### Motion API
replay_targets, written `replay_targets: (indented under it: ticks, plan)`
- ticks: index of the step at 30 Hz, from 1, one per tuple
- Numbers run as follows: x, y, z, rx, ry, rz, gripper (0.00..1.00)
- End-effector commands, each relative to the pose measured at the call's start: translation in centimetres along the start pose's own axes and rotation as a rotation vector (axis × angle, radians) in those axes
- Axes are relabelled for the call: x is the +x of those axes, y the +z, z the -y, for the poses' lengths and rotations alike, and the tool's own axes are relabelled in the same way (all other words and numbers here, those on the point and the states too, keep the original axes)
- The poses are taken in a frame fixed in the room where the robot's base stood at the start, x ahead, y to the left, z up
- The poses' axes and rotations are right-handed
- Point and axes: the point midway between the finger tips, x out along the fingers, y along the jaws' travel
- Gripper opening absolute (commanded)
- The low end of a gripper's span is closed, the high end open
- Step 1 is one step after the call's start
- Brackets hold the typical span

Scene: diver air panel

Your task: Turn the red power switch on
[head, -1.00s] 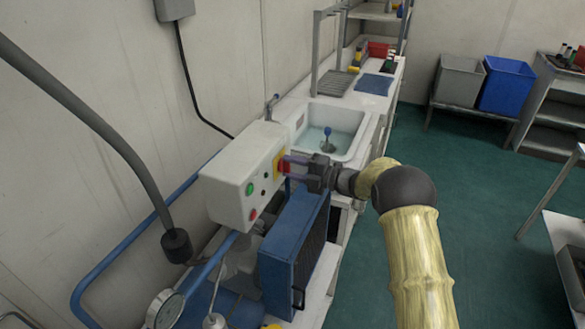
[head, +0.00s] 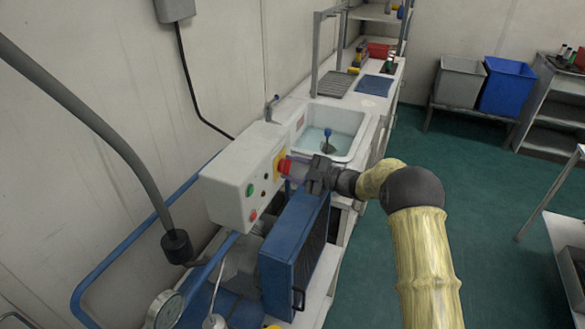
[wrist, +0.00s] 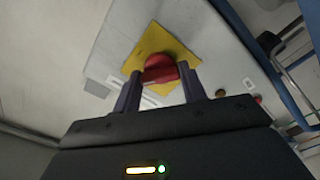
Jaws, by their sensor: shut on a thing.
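The red power switch (head: 284,167) is a knob on a yellow plate (head: 277,158), on the right-hand face of a white control box (head: 232,187). In the wrist view the red knob (wrist: 161,62) stands out from the yellow plate (wrist: 148,40), with its grip bar lying nearly crosswise, slightly tilted. My gripper (head: 293,169) reaches the knob from the right. In the wrist view its two dark purple fingers (wrist: 161,76) lie on either side of the knob, shut on it. The fingertips partly hide the knob's sides.
A green button (head: 250,190) and a red button (head: 253,215) are on the box's front. A blue-framed unit (head: 290,255) stands just below my gripper. A sink (head: 335,125) is behind. Green floor is open to the right.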

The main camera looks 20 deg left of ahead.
Motion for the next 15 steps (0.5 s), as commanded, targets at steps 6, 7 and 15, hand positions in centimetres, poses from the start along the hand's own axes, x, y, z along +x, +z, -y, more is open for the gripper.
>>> replay_targets:
  ticks: [6, 7, 15]
  plan:
    - [-0.08, 0.04, 0.05, 0.210, -0.002, 0.002, 0.19]
    - [-0.08, 0.03, 0.04, 0.239, -0.002, 0.002, 0.19]
    - [-0.10, 0.02, 0.04, 0.494, -0.002, 0.002, 0.19]
